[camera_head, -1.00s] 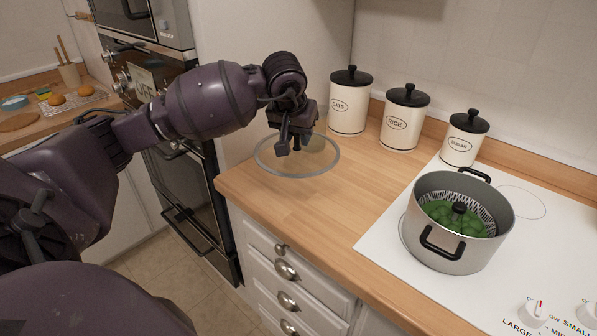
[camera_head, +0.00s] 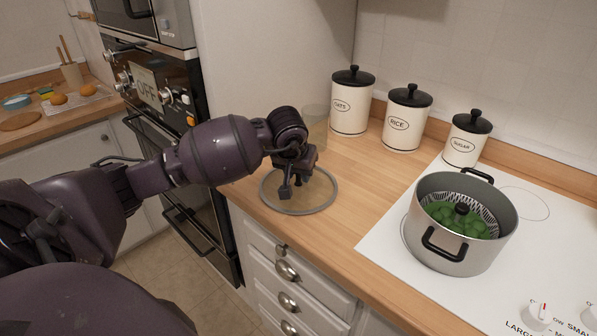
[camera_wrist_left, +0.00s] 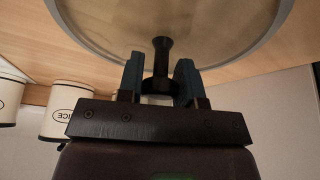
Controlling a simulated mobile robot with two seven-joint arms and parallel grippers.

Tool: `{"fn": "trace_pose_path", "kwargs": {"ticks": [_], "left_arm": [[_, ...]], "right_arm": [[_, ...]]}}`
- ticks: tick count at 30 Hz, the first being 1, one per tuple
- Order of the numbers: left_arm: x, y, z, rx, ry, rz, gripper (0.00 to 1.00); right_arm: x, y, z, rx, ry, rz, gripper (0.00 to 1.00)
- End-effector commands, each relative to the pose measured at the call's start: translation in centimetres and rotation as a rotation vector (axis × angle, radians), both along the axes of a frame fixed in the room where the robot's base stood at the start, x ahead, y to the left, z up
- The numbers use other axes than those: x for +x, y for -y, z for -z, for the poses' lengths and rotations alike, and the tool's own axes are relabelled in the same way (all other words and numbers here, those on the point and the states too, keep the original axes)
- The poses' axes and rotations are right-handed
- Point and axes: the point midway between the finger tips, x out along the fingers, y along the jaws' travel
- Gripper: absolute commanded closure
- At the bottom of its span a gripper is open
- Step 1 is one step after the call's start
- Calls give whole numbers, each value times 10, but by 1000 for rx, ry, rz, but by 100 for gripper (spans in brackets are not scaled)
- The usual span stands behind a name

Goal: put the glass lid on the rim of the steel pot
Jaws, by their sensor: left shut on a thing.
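The glass lid (camera_head: 316,196), clear with a grey rim, is over the wooden counter near its front edge. My left gripper (camera_head: 291,188) is above it, shut on its dark knob. In the left wrist view the knob (camera_wrist_left: 161,52) stands between the two fingers (camera_wrist_left: 160,78), with the lid (camera_wrist_left: 215,28) beyond. I cannot tell exactly how high the lid is above the counter. The steel pot (camera_head: 450,255) stands on the white cooktop to the right, open, with a perforated insert and green vegetables inside. My right gripper is not in view.
Canisters marked oats (camera_head: 350,112), rice (camera_head: 404,130) and sugar (camera_head: 462,150) line the wall behind the counter. A clear glass vessel (camera_head: 315,122) stands behind my gripper. The counter (camera_head: 370,205) between lid and pot is clear. Wall ovens (camera_head: 160,100) are at left.

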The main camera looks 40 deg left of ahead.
Motion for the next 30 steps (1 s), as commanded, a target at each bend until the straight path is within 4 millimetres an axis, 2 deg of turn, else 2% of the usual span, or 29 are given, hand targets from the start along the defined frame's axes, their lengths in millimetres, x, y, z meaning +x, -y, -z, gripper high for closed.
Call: {"fn": "trace_pose_path", "kwargs": {"ticks": [7,8,12,23,26,30], "left_arm": [[0,0,4,0,0,1,96],[0,0,4,-1,-1,1,64],[0,0,2,-1,-1,0,42],[0,0,-2,-1,1,-1,41],[-3,1,-10,2,3,2,41],[-12,3,-33,4,4,1,41]], "right_arm": [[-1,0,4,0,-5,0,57],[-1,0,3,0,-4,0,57],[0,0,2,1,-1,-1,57],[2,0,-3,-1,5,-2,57],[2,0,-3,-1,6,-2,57],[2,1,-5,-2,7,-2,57]]}}
